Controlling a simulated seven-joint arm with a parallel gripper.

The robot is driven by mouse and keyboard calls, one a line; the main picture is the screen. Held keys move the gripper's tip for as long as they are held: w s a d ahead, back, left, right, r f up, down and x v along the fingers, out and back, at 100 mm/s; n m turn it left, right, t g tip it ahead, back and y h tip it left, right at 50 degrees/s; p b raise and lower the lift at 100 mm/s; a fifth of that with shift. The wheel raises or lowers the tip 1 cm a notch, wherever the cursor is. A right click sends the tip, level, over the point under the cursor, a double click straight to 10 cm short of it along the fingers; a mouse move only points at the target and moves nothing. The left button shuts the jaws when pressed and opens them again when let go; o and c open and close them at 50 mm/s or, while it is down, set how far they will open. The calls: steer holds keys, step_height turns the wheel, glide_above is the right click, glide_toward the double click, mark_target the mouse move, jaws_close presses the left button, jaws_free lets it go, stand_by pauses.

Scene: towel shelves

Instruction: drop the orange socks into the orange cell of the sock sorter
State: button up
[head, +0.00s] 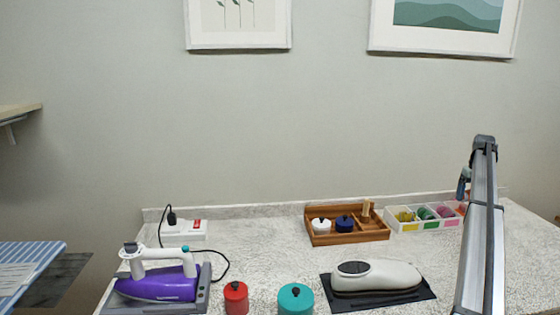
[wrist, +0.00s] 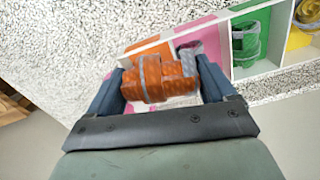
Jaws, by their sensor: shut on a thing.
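The orange socks (wrist: 172,83), a bundle with a grey band, are between the fingers of my gripper (wrist: 160,74), which is shut on them. In the wrist view they hang in front of the orange cell (wrist: 146,50) and hide much of it. The white sock sorter (head: 412,229) is at the back right of the counter in the head view. Its cells run yellow, green, pink, orange from left to right there. In the head view my gripper (head: 463,185) is above the sorter's right end, partly hidden by my arm. The height of the socks over the cell is hard to tell.
Green socks (wrist: 246,40) and yellow socks (wrist: 306,28) lie in neighbouring cells. A wooden tray (head: 345,239) with jars stands left of the sorter. A white iron (head: 376,277) on a dark mat, red and teal canisters (head: 295,300) and a purple iron (head: 158,287) stand nearer.

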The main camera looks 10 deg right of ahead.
steer(key=w+d+r+n, duration=0.1)
steer(key=w+d+n, duration=0.3)
steer(key=w+n, duration=0.1)
steer(key=shift+w+d+r+n, duration=0.15)
steer(key=shift+w+d+n, duration=0.15)
steer(key=shift+d, duration=0.1)
steer(key=shift+f, duration=3)
steer(key=o, duration=0.9)
steer(key=shift+c, duration=0.2)
steer(key=shift+r, duration=0.1)
step_height(320, 180, up, 14)
